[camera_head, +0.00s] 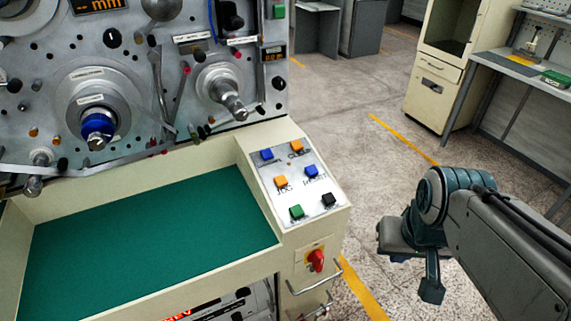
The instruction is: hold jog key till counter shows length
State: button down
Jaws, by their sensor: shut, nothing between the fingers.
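The orange JOG key (281,182) is on the sloped grey key panel (264,189) at the machine's right front, with its label just below it. Nothing touches it. A small display with orange digits (274,56) is on the machine face above the panel; its reading is too small to be sure of. Another display ending in "mm" (103,4) is cut off by the top edge. My gripper (432,292) hangs shut and empty over the floor, right of the panel and well apart from it.
Blue, orange, green and black keys surround the JOG key. The green tray (150,240) is empty. Spindles project above it. Floor between panel and gripper is clear.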

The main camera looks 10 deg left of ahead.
aim_at(281, 181)
jog(key=z, duration=1.5)
jog(key=k, duration=1)
jog(key=u, duration=2)
jog(key=i, duration=0.5)
jog(key=z, duration=0.05)
